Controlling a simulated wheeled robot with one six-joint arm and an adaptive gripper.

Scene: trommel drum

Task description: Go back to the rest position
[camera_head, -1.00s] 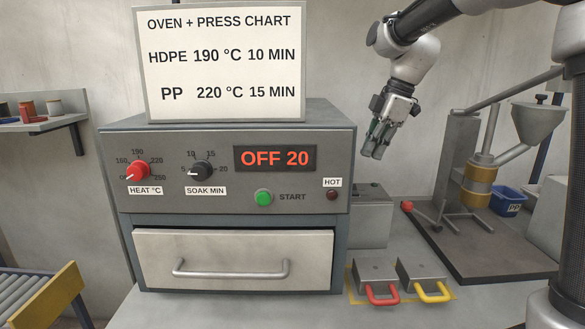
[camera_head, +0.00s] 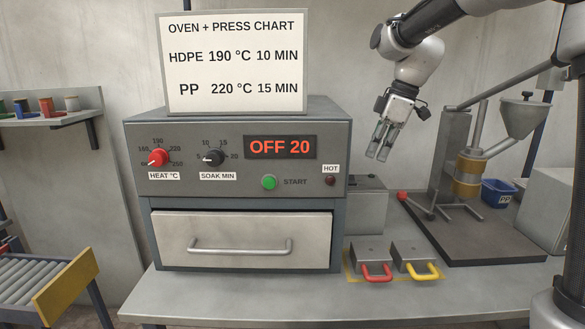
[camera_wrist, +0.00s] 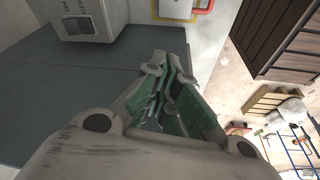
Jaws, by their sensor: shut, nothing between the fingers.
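My gripper (camera_head: 379,153) hangs in the air to the right of the oven, above the bench and the two moulds. Its fingers point down and are shut with nothing between them. In the wrist view the shut fingers (camera_wrist: 172,72) show their green pads. The oven (camera_head: 240,156) has its drawer (camera_head: 245,240) closed. Its display (camera_head: 280,147) reads OFF 20. My arm comes in from the upper right.
A mould with a red handle (camera_head: 371,254) and one with a yellow handle (camera_head: 411,252) lie on the bench (camera_head: 240,300). A press (camera_head: 468,165) and a blue PP bin (camera_head: 500,193) stand at the right. A roller conveyor (camera_head: 32,282) is at the lower left.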

